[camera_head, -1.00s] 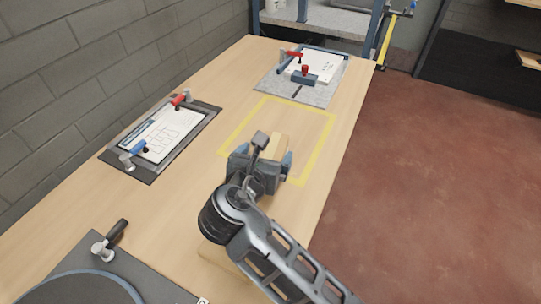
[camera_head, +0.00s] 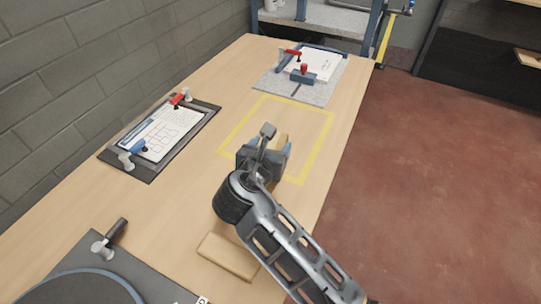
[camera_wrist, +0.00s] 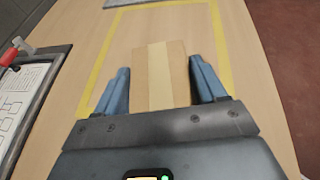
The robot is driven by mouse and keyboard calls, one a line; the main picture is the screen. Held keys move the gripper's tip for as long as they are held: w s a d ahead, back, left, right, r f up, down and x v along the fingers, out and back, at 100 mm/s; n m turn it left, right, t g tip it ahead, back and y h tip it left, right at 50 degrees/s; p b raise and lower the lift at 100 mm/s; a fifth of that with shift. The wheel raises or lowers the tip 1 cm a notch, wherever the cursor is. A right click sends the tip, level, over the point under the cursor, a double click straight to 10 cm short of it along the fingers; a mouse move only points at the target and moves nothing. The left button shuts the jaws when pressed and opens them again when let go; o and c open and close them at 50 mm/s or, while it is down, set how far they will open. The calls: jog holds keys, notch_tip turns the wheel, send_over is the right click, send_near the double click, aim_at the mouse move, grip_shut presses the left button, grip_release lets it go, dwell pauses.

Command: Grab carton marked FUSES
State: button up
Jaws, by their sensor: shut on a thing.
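A tan carton with a paler tape strip (camera_wrist: 161,80) stands between the two blue fingers of my gripper (camera_wrist: 159,66) in the wrist view. My gripper is shut on this carton. No marking can be read on the faces that show, so I cannot tell if it says FUSES. In the head view my gripper (camera_head: 265,152) is over the near part of the yellow-outlined area, and its body hides most of the held carton. Another tan carton (camera_head: 229,257) lies nearer on the bench, left of my arm, partly hidden by it; no marking shows on it.
The wooden bench (camera_head: 185,205) has a yellow taped rectangle (camera_head: 237,131). A clamped sheet on a dark board (camera_head: 160,135) lies at left, a grey clamp plate (camera_head: 300,92) at the back, and a dark plate (camera_head: 85,270) at front left. Red floor lies right.

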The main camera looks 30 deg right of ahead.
jog(key=c, duration=0.5)
jog(key=shift+o, duration=0.2)
